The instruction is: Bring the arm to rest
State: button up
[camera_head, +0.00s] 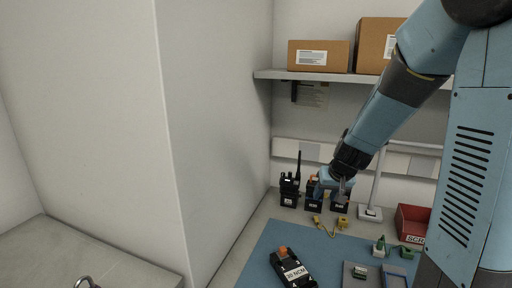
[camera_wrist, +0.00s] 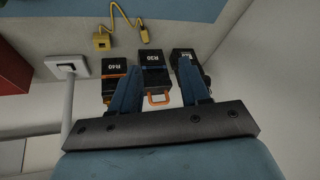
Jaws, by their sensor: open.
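My gripper (camera_head: 334,190) hangs at the end of my blue arm over the back of the bench, near a row of radio units. In the wrist view my gripper (camera_wrist: 157,92) has its two blue fingers spread apart, with a gap between them. A black unit marked R20 (camera_wrist: 153,60) with an orange handle shows beyond that gap; I cannot tell how far it is from the fingertips. A black radio with an antenna (camera_head: 289,190) stands upright at the left of the row.
A blue mat (camera_head: 262,262) bears a black device marked 30-NCM (camera_head: 292,268). A yellow cable piece (camera_head: 324,226) lies behind it. A red bin (camera_head: 412,222) and a lamp base (camera_head: 370,213) stand at right. Above is a shelf (camera_head: 300,76) with cardboard boxes (camera_head: 318,54). A wall (camera_head: 215,130) closes the left.

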jog(key=s+r, duration=0.8)
jog(key=s, duration=0.4)
jog(key=s+r+h, duration=0.1)
jog(key=s+r, duration=0.7)
jog(key=s, duration=0.4)
jog(key=shift+s, duration=0.2)
